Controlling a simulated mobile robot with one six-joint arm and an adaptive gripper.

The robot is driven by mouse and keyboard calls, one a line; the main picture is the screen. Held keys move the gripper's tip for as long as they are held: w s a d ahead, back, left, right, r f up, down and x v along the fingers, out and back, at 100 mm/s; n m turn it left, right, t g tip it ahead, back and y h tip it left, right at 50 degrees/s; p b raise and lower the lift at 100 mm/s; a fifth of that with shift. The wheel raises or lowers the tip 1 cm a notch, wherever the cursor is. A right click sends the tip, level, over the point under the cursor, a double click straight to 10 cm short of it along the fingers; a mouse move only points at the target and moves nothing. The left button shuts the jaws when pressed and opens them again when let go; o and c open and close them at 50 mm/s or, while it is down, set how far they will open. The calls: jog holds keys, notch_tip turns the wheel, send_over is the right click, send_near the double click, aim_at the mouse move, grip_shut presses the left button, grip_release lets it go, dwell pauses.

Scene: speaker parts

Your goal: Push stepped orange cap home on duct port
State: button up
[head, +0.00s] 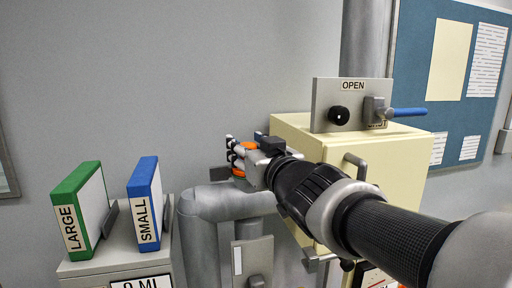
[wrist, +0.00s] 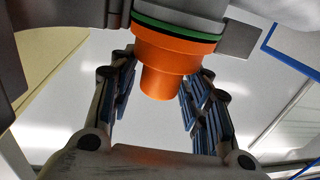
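The stepped orange cap (wrist: 165,65) sits in the upper middle of the wrist view, its narrower end toward my palm. A green band (wrist: 175,27) and a dark band lie behind its wide part. My gripper (wrist: 162,85) has its fingers spread on either side of the cap. Light shows between the left finger and the narrow part; contact at the fingertips is hard to judge. In the head view my gripper (head: 233,157) partly hides the cap, with orange (head: 238,172) showing around the fingers. The grey duct (head: 205,205) bends below it; the port itself is mostly hidden.
A cream cabinet (head: 405,150) with a handle stands behind my arm, carrying a panel marked OPEN (head: 325,95) with a blue lever (head: 406,112). Green (head: 80,212) and blue (head: 146,205) binders stand on a grey cabinet (head: 120,268) at left. The wall above is clear.

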jog(key=o, duration=0.5)
jog(key=shift+c, duration=0.2)
